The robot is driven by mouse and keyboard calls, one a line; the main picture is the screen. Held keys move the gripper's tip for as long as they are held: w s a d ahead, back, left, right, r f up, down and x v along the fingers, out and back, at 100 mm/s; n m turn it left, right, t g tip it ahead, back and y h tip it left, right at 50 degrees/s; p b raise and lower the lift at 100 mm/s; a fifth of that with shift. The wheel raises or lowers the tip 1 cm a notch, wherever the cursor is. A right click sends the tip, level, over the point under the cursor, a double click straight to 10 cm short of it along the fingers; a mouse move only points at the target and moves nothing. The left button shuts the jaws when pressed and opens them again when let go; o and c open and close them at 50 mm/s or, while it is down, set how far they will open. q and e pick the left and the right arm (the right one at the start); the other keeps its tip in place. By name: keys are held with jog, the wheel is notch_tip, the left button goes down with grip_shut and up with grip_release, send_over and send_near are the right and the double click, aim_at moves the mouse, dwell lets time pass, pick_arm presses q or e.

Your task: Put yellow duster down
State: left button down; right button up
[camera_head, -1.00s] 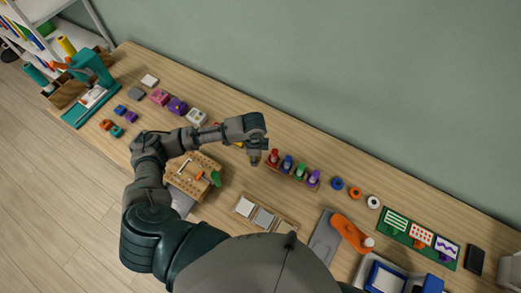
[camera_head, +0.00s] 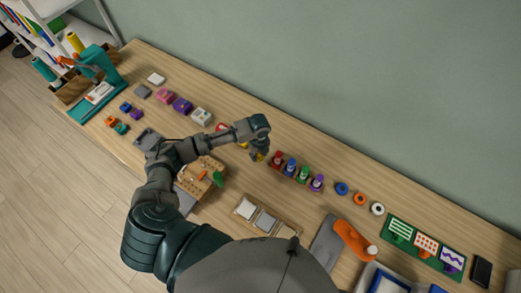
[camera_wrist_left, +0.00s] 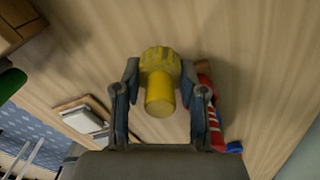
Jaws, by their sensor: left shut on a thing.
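The yellow duster (camera_wrist_left: 160,82) is between the fingers of my left gripper (camera_wrist_left: 160,88), which is shut on it. In the head view my left gripper (camera_head: 259,152) is over the table, just left of a row of coloured pieces. A little yellow (camera_head: 259,156) shows at its tip there. A red piece (camera_wrist_left: 209,105) stands close to the right finger in the wrist view. I cannot tell whether the duster touches the surface below. My right gripper is not in view.
The row has red (camera_head: 277,158), blue (camera_head: 290,165), green (camera_head: 303,173) and purple (camera_head: 317,182) pieces. A pegboard block (camera_head: 191,180) is to the left, and a tray of pale squares (camera_head: 265,219) in front. Coloured rings (camera_head: 359,198) lie to the right.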

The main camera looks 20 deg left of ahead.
pick_arm(q)
jog(key=w, duration=0.4)
jog(key=shift+a+f, duration=0.15)
jog(key=shift+a, duration=0.15)
jog(key=shift+f, duration=0.2)
jog(key=f, duration=0.3)
jog(key=shift+a+f, duration=0.1)
jog(key=shift+a, duration=0.2)
jog(key=c, duration=0.7)
grip_release()
jog(key=shift+o, duration=0.2)
jog(key=shift+d, duration=0.15)
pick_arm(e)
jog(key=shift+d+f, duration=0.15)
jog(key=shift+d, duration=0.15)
